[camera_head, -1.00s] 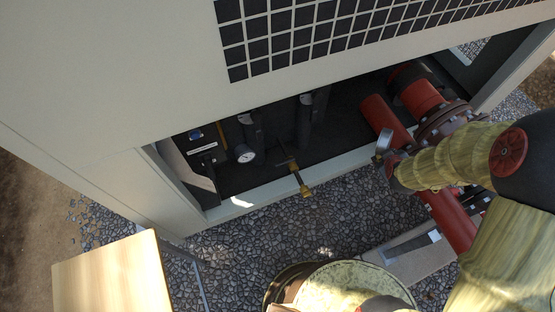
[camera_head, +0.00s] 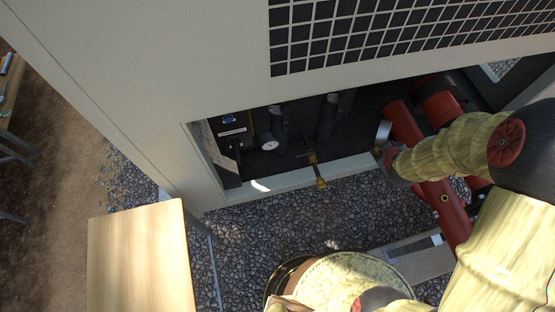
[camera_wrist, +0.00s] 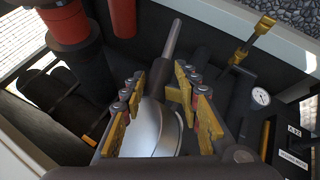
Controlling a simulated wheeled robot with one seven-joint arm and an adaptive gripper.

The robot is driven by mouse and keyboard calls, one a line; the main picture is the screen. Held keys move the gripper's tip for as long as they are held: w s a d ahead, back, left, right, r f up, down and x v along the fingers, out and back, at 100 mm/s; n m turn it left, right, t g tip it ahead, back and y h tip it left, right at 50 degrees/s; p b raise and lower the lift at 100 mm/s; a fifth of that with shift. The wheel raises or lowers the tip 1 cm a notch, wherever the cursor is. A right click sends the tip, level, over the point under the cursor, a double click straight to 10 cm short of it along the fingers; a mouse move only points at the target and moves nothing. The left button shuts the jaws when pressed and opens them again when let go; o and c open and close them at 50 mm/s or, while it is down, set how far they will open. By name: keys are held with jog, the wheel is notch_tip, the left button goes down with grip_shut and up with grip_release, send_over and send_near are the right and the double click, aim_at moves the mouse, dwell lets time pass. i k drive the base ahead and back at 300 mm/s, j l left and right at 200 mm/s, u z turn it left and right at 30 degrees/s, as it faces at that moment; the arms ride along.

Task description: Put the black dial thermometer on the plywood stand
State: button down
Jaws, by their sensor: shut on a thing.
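My gripper (camera_head: 386,152) is shut on a round dial thermometer (camera_head: 384,133), in front of the cabinet opening near the red pipes. In the wrist view the fingers (camera_wrist: 160,105) close around its silvery round case (camera_wrist: 150,130), and a dark grey stem (camera_wrist: 173,45) points away beyond them. Its dial face is not readable, and the fingers hide part of the case. The plywood stand (camera_head: 138,255) is at the lower left of the head view, with a bare light wood top, well apart from my gripper.
A white-faced gauge (camera_head: 270,145) sits on dark pipework inside the cabinet, beside a yellow-handled valve (camera_head: 320,183). Red pipes (camera_head: 440,190) run close to my gripper. A round pale-topped object (camera_head: 335,280) is at the bottom centre. Gravel lies between the cabinet and stand.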

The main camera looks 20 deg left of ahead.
aim_at(161, 265)
jog(key=k+u, duration=0.1)
jog(key=u, duration=0.3)
jog(key=k+u, duration=0.1)
jog(key=u, duration=0.3)
jog(key=k+u, duration=0.1)
jog(key=u, duration=0.25)
jog(key=j+u, duration=0.1)
jog(key=u, duration=0.3)
jog(key=k+u, duration=0.15)
jog(key=u, duration=0.3)
jog(key=k+j+u, duration=0.1)
jog(key=u, duration=0.4)
jog(key=k+j+u, duration=0.1)
jog(key=j+u, duration=0.15)
jog(key=u, duration=0.2)
jog(key=j+u, duration=0.15)
jog(key=u, duration=0.35)
jog(key=k+j, duration=0.05)
